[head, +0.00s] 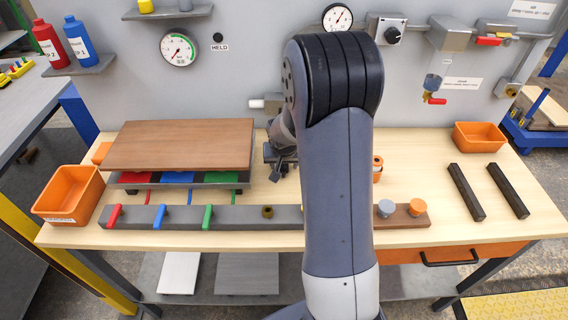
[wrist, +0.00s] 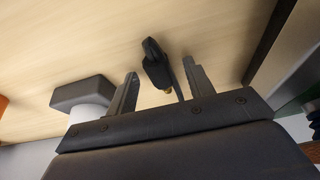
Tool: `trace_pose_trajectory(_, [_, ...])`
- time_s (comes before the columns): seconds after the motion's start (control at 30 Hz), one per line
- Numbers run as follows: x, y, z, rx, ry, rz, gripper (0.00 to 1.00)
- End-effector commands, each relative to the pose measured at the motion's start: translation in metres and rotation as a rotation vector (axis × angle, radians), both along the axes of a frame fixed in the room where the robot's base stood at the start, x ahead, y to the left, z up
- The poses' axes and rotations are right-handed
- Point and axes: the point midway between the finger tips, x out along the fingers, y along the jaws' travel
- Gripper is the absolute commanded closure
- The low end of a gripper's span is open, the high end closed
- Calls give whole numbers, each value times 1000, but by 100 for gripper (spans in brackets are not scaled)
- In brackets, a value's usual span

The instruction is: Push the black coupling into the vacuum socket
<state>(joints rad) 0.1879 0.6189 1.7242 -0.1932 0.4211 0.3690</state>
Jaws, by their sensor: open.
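My gripper (head: 279,168) is low over the bench, left of my arm in the head view. In the wrist view my gripper (wrist: 160,67) has its two fingers apart. A small black piece with a brass-coloured tip, which looks like the black coupling (wrist: 154,62), shows between the fingers; I see no finger clearly touching it. In the head view I cannot separate it from the dark gripper parts. A brass fitting (head: 267,211) is on the grey bar at the front. A white cylinder (head: 257,103) is at the back panel. I cannot tell which is the vacuum socket.
A brown board (head: 180,145) lies over a rack at the left. The grey bar (head: 240,217) carries red, blue and green levers. Orange bins (head: 70,196) (head: 478,137) stand at both sides. Two dark bars (head: 466,191) lie at the right. My arm hides the bench centre.

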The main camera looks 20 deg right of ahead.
Motion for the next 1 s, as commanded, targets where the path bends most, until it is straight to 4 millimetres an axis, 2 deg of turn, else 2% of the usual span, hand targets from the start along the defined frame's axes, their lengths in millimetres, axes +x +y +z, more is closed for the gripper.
trace_pose_trajectory(0.27, [1,0,-2,0,0,-1,51])
trace_pose_trajectory(0.83, [1,0,-1,0,-1,0,97])
trace_pose_trajectory(1.0, [1,0,-1,0,-1,0,100])
